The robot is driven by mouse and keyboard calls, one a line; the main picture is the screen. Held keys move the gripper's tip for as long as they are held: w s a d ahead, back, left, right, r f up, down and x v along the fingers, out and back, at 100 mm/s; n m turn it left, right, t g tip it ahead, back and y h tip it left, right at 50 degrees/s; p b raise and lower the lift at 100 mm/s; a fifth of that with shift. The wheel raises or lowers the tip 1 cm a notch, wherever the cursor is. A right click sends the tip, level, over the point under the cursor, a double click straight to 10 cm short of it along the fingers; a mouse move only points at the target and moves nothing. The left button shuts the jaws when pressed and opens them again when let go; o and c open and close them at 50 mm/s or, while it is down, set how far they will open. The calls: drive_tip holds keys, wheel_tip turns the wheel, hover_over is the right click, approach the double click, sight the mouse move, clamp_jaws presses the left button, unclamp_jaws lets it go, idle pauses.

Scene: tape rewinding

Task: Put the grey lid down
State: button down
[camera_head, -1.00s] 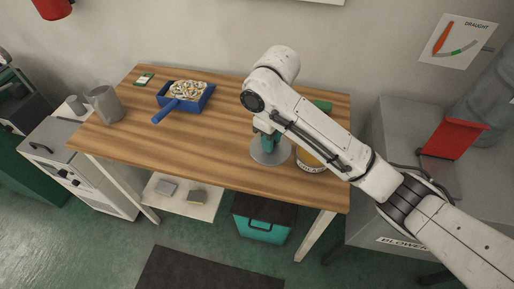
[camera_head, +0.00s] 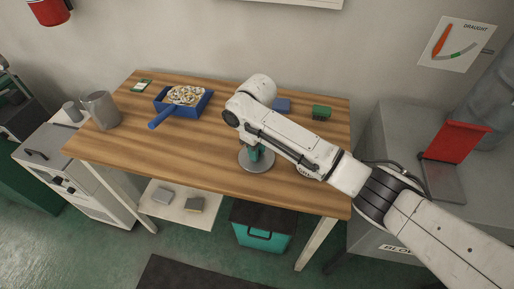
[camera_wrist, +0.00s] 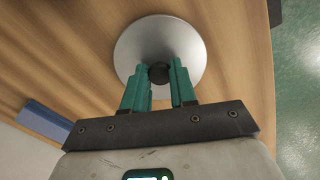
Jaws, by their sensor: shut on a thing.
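The grey lid (camera_head: 257,160) is a round disc near the front edge of the wooden table (camera_head: 200,160). It also shows in the wrist view (camera_wrist: 160,38), with a dark knob (camera_wrist: 159,74) at its middle. My gripper (camera_head: 255,153) points down at the lid. In the wrist view its green fingers (camera_wrist: 159,80) are shut on the knob. The lid is at or just above the tabletop; I cannot tell if it touches. The container at the right of the lid is almost wholly hidden behind my arm.
A blue block (camera_head: 282,105) and a green block (camera_head: 321,113) lie at the back right. The front middle of the table is bare.

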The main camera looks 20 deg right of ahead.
drive_tip(key=shift+f, duration=0.2)
drive_tip(key=c, duration=0.9)
unclamp_jaws()
wheel_tip(320, 180, up, 12)
drive_tip(key=shift+r, duration=0.15)
